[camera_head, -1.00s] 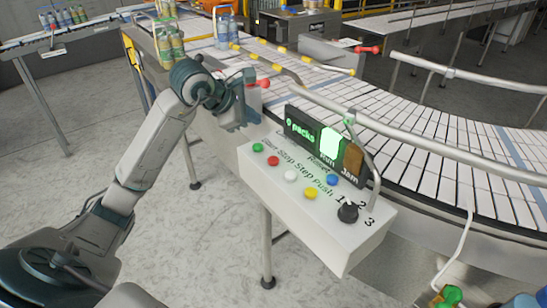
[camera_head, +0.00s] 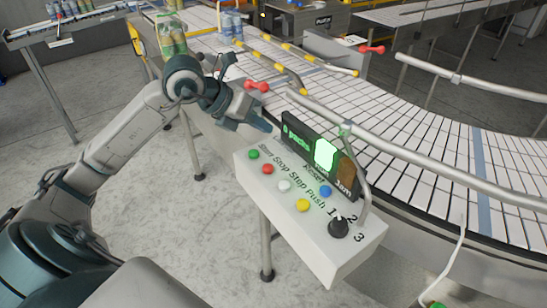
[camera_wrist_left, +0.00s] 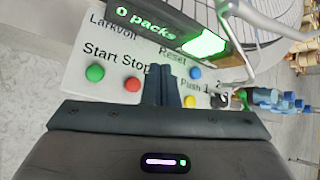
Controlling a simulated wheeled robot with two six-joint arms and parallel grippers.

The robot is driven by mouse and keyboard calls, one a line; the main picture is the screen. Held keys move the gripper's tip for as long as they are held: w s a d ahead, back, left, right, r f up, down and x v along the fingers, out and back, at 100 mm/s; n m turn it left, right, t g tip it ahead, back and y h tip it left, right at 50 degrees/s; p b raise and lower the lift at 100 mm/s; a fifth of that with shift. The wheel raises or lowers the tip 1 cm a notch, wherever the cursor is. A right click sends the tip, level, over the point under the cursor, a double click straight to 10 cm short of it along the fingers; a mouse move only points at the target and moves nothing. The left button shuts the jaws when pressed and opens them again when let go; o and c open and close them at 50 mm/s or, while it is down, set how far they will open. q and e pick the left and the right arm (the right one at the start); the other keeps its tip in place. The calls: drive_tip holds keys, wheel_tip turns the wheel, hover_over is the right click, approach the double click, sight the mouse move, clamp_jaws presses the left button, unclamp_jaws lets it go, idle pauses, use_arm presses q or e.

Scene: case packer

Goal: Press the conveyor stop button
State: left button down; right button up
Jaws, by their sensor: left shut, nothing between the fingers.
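The control box (camera_head: 330,262) is white, with a row of coloured buttons on its sloped top. The red button (camera_head: 268,169), labelled Stop, sits between the green Start button (camera_head: 254,154) and the white Step button (camera_head: 285,186). My left gripper (camera_head: 268,126) is shut and empty, above the back left edge of the box and apart from the buttons. In the left wrist view its fingertips (camera_wrist_left: 167,72) point over the panel, to the right of the red button (camera_wrist_left: 132,85). The white button is hidden there behind the fingers. My right gripper is not in view.
A display (camera_head: 322,157) reading "0 packs" and a bent metal rail (camera_head: 365,185) stand along the back of the box. A yellow button (camera_head: 302,205), blue button (camera_head: 325,191) and black knob (camera_head: 339,228) are on its right. The conveyor (camera_head: 400,150) curves behind.

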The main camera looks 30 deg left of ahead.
use_arm(q)
drive_tip(key=shift+s+d+r+n, duration=0.2)
drive_tip(key=shift+d+n, duration=0.2)
drive_tip(key=shift+n, duration=0.3)
drive_tip(key=b, duration=0.5)
hover_over(263, 168)
wheel_tip(263, 168, down, 8)
drive_tip(key=shift+d, duration=0.1)
drive_tip(key=shift+f+b, duration=0.35)
drive_tip(key=shift+f, duration=0.05)
drive_tip(key=shift+f, duration=0.1)
idle(1.4)
drive_tip(key=shift+f+b, duration=0.3)
drive_tip(key=shift+b, duration=0.35)
drive_tip(key=shift+f+b, duration=0.5)
drive_tip(key=shift+b, duration=0.1)
idle(0.4)
idle(0.3)
drive_tip(key=shift+r+p, duration=0.55)
drive_tip(key=shift+r, duration=0.4)
